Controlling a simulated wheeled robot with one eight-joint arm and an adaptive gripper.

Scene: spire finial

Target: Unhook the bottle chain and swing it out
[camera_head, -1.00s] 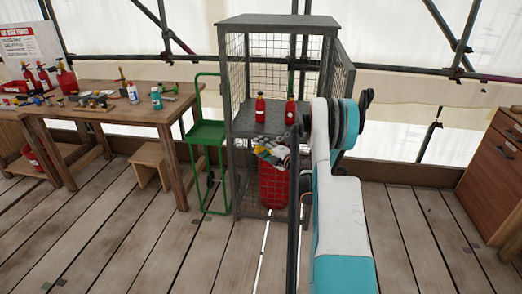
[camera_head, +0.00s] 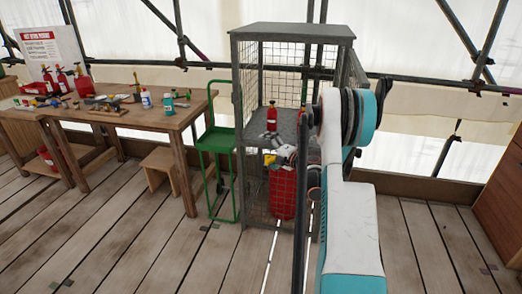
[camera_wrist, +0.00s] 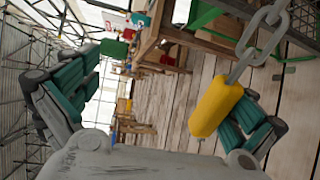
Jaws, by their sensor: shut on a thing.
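A yellow grip (camera_wrist: 215,105) hangs on a grey-link chain (camera_wrist: 262,32) in the wrist view. My gripper (camera_wrist: 175,85) is shut on the yellow grip, which lies against its right finger; the left finger shows apart from it. In the head view my gripper (camera_head: 282,152) is in front of the wire cage (camera_head: 292,32), with a bit of yellow at its tip. A tall red bottle (camera_head: 283,195) stands in the cage's lower part, partly hidden by my gripper and arm. The chain's far end is out of the wrist view, and I cannot tell whether it is hooked.
A small red extinguisher (camera_head: 271,117) stands on the cage shelf. A green trolley (camera_head: 216,140) is close on the cage's left. A wooden stool (camera_head: 164,168) and a cluttered workbench (camera_head: 180,117) are farther left. The plank floor (camera_head: 130,245) in front is clear.

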